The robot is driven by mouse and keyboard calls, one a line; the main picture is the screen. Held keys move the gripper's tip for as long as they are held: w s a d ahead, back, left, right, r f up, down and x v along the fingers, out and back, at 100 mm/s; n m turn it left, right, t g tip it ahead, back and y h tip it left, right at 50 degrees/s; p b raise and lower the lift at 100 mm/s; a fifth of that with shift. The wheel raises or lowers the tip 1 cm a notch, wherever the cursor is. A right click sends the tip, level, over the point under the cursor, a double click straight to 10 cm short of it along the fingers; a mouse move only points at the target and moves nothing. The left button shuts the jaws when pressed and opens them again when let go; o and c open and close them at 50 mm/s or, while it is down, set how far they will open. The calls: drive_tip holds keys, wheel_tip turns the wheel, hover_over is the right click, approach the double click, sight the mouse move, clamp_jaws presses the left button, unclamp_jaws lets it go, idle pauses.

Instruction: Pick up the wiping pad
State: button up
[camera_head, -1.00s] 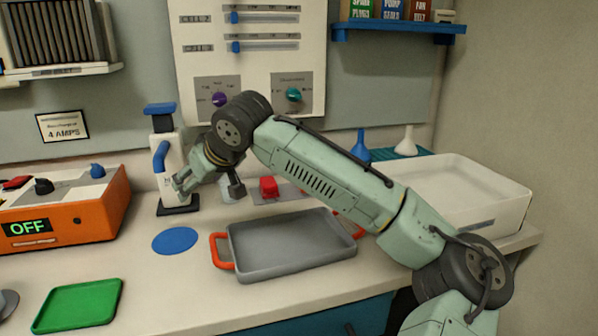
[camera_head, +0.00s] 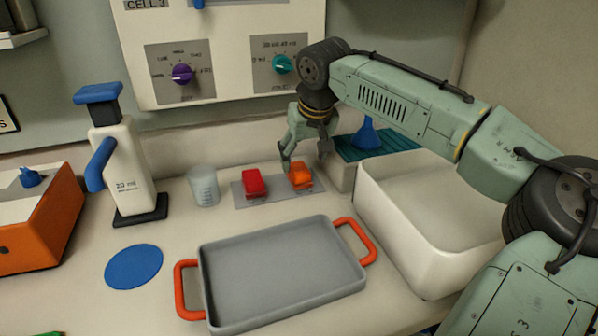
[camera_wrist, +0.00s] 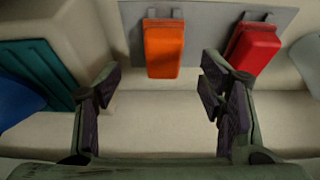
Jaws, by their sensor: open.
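An orange block (camera_head: 300,176) and a red block (camera_head: 254,184) sit side by side on a grey plate (camera_head: 279,195) at the back of the counter. I cannot tell for sure which is the wiping pad. My gripper (camera_head: 304,160) is open and empty, pointing down just above the orange block. In the wrist view the orange block (camera_wrist: 163,50) lies ahead of the gap between my open fingers (camera_wrist: 160,88), nearly centred. The red block (camera_wrist: 255,48) is to its right, beyond the right finger.
A grey tray with orange handles (camera_head: 285,275) lies in front. A white basin (camera_head: 415,240) and a teal ribbed mat (camera_head: 385,143) are to the right. A clear cup (camera_head: 203,187), a white pump bottle (camera_head: 122,165) and a blue disc (camera_head: 133,266) are to the left.

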sight(299, 168)
drive_tip(key=shift+a+p+x, duration=0.2)
drive_tip(key=shift+p+x, duration=0.55)
drive_tip(key=shift+x, duration=2.15)
drive_tip(key=shift+w+r, duration=0.1)
drive_tip(key=shift+c, duration=0.5)
drive_tip(key=c, duration=1.1)
drive_tip(key=shift+c, duration=0.2)
drive_tip(key=shift+r+b, duration=0.35)
drive_tip(key=shift+r, duration=0.55)
drive_tip(key=shift+a+r, duration=0.1)
drive_tip(key=shift+r, duration=0.5)
drive_tip(key=s+a+b, duration=0.1)
drive_tip(key=s+a, duration=0.2)
drive_tip(key=s, duration=0.1)
drive_tip(key=s+a+r+b, duration=0.1)
drive_tip(key=s+a+b, duration=0.1)
drive_tip(key=s+a, duration=0.1)
drive_tip(key=s+a+r+b, duration=0.1)
drive_tip(key=s+a, duration=0.2)
drive_tip(key=s, duration=0.2)
drive_tip(key=shift+s+a, duration=0.3)
drive_tip(key=shift+a, duration=0.1)
